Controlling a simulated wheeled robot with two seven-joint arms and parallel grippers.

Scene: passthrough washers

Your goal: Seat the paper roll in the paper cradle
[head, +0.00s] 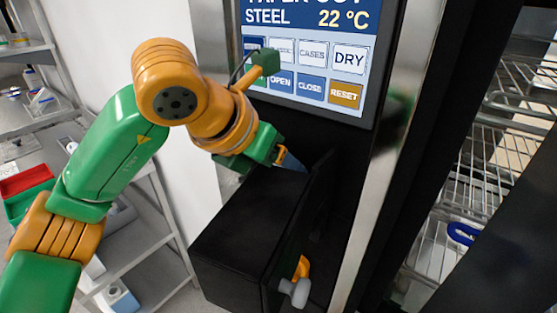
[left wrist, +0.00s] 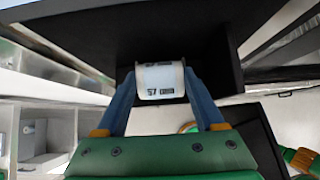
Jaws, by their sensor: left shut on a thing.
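My left gripper (head: 290,162) is in front of the black machine, just below its screen and by the upper part of a black box (head: 235,235). In the left wrist view, its two blue fingers (left wrist: 160,84) are shut on the white paper roll (left wrist: 160,72), which has "57" printed on it. Dark panels surround the roll's far side in that view. The roll is hidden in the head view. I cannot pick out the paper cradle for certain, nor tell whether the roll touches it. My right gripper is not in view.
The screen (head: 308,50) reads "STEEL 22 °C" with several buttons. A grey knob (head: 295,291) with an orange part sticks out at the black box's lower right. Wire racks (head: 480,180) stand at the right. Shelves with red and green bins (head: 25,180) stand at the left.

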